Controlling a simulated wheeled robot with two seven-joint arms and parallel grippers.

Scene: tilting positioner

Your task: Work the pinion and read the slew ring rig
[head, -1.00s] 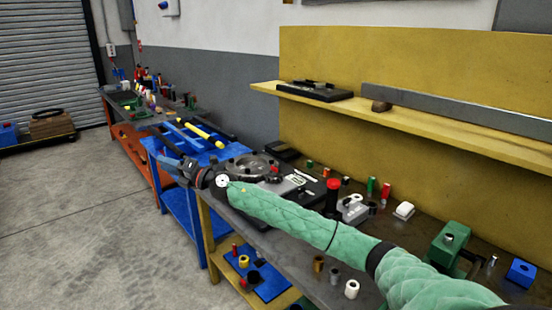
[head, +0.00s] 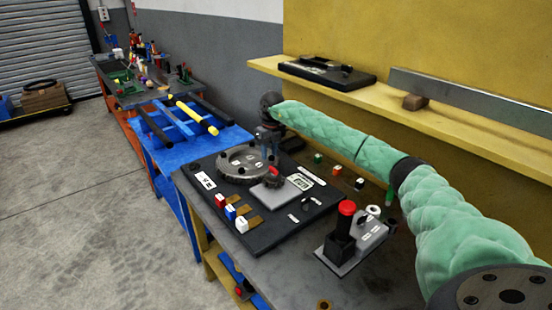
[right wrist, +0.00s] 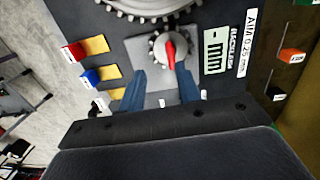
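The slew ring (head: 245,163), a dark toothed ring, lies on a black base plate (head: 275,235). Its teeth cross the top of the right wrist view (right wrist: 150,8). The small pinion (head: 273,182) sits beside it on a grey block (head: 288,190); in the right wrist view the pinion (right wrist: 158,52) carries a red pointer (right wrist: 170,46). A backlash display (right wrist: 214,52) in mm is beside it; its reading is not legible. My right gripper (right wrist: 162,88) is open and empty, its blue fingers apart, pointing toward the pinion. My left gripper is not in view.
Red (head: 218,199), blue (head: 230,211) and white (head: 242,225) blocks with brass strips line the plate's near side. A red-topped post (head: 346,207) stands to the right. A yellow shelf (head: 440,118) runs behind. A blue cart (head: 180,150) stands at left.

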